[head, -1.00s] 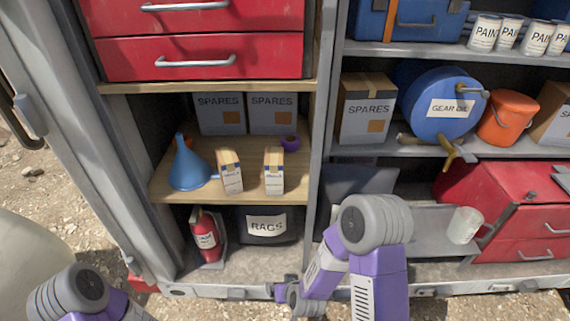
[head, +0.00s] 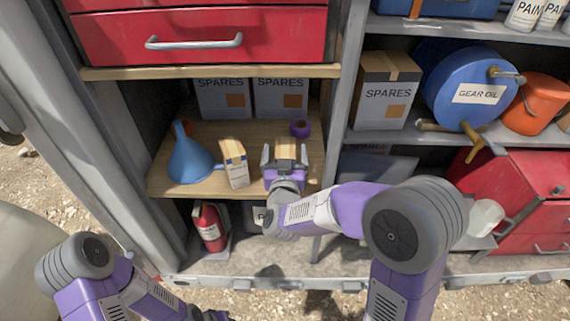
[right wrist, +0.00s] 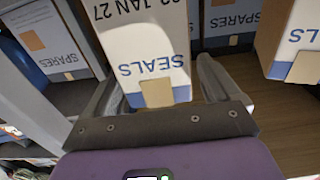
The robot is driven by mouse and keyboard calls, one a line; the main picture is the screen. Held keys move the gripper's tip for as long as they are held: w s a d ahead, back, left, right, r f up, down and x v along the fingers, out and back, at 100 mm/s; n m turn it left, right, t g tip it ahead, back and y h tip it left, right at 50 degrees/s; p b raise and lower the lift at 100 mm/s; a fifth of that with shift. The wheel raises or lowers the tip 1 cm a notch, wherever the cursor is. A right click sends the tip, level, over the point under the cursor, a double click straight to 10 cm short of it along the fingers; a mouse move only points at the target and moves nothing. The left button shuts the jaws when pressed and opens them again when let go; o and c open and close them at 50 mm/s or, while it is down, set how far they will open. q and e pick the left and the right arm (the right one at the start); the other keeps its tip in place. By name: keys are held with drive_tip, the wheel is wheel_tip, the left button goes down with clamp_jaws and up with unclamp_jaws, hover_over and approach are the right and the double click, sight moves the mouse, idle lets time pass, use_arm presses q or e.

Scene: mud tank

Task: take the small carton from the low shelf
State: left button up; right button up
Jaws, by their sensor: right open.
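Two small cartons with brown tops stand on the wooden low shelf (head: 205,182). The right carton (head: 285,148) has my right gripper (head: 285,158) in front of it, with one open finger on each side. In the right wrist view this carton (right wrist: 150,40), marked SEALS and seen upside down, stands between the fingers (right wrist: 155,82). The jaws are not closed on it. The left carton (head: 235,165) stands just beside, outside the jaws, and shows at the right edge of the right wrist view (right wrist: 292,45).
A blue funnel (head: 188,160) stands left of the cartons. A purple roll (head: 300,128) and two SPARES boxes (head: 222,98) are behind. A red drawer unit (head: 200,30) is above; a fire extinguisher (head: 210,226) is below. A grey upright (head: 338,120) is close on the right.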

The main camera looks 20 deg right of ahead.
drive_tip(key=shift+x, duration=0.95)
drive_tip(key=shift+c, duration=0.3)
drive_tip(key=c, duration=1.4)
drive_tip(key=shift+c, duration=0.4)
